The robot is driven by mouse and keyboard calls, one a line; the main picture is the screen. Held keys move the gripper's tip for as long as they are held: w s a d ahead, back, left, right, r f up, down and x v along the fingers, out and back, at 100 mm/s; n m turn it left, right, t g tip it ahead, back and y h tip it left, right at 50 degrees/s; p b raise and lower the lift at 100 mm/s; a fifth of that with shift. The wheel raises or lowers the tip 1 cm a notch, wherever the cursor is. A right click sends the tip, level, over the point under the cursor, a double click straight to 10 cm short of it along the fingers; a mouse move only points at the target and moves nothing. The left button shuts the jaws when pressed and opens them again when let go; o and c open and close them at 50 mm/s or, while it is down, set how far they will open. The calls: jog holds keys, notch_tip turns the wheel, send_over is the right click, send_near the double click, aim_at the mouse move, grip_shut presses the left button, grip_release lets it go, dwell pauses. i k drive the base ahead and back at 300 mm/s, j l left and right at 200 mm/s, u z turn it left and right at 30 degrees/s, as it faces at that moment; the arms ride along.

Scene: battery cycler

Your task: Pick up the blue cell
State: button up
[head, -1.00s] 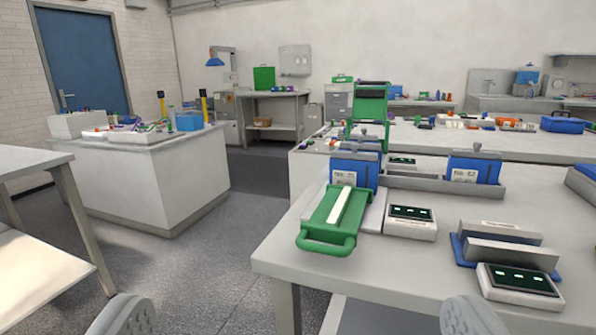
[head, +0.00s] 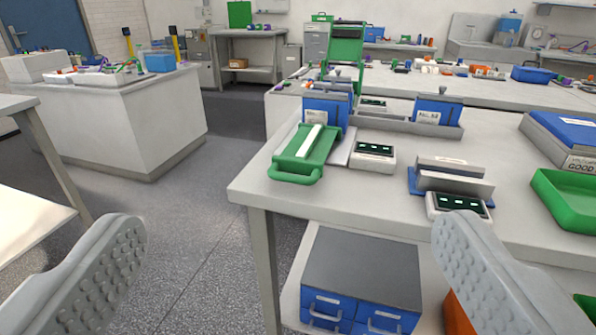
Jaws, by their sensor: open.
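No thing is clearly readable as the blue cell. Two upright blue blocks with white labels stand on the near grey bench (head: 400,205): a left one (head: 322,118) behind a green-handled tray, and a right one (head: 437,109) at the end of a grey rail. Their label text is too small to read surely. My gripper (head: 292,235) is open and empty, its two grey ribbed fingers wide apart at the lower left and lower right, in front of the bench and clear of everything.
The green-handled tray (head: 300,158) lies near the bench's left edge. Two meters with dark displays, left (head: 373,157) and right (head: 459,206), and a green bin (head: 567,198) are on the bench. A blue drawer cabinet (head: 362,262) stands on the lower shelf. Open floor lies left.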

aim_at(326, 112)
jog(key=i+l, duration=0.15)
jog(key=i, duration=0.25)
jog(key=i+l, duration=0.15)
jog(key=i, duration=0.25)
jog(key=i+l, duration=0.15)
jog(key=i, duration=0.2)
